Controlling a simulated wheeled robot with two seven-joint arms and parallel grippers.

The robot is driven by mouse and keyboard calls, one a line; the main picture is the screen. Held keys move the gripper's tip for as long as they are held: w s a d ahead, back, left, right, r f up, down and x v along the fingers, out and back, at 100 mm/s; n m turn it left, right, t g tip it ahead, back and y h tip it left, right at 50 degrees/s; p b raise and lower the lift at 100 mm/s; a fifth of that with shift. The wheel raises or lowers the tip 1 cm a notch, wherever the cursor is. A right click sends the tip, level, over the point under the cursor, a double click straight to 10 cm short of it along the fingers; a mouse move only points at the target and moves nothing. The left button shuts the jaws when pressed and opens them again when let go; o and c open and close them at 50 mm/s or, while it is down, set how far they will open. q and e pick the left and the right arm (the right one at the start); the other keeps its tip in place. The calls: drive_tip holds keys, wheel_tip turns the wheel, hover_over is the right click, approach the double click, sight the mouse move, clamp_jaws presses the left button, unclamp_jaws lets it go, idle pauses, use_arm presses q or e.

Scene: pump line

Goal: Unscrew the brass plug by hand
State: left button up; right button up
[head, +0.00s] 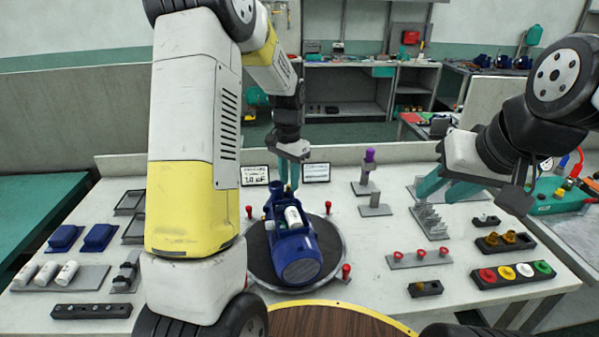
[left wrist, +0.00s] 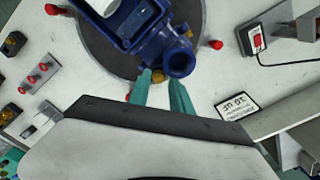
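The blue pump (head: 298,246) lies on a dark round turntable (head: 328,253). In the left wrist view the pump (left wrist: 150,30) shows its open round port. A small brass plug (left wrist: 158,76) sits at the pump's near edge beside that port. My left gripper (head: 290,180) points down at the pump's far end. In the left wrist view its teal fingers (left wrist: 160,82) stand on either side of the plug, with a gap to the right finger; contact with the left finger is unclear. My right gripper (head: 436,192) is empty, fingers apart, above the table's right side.
Red knobs (head: 346,271) stand around the turntable. A black holder with brass pieces (head: 505,242), a tray of coloured caps (head: 513,273) and a rack of red-topped parts (head: 420,257) lie on the right. Blue blocks (head: 99,236) and white cylinders (head: 66,272) lie on the left.

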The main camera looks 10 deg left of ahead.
use_arm(q)
drive_tip(key=shift+o, duration=0.2)
drive_tip(key=shift+d+m, duration=0.1)
drive_tip(key=shift+m, duration=1.7)
drive_tip(key=shift+m, duration=1.7)
drive_tip(key=shift+m, duration=1.7)
drive_tip(key=m, duration=0.3)
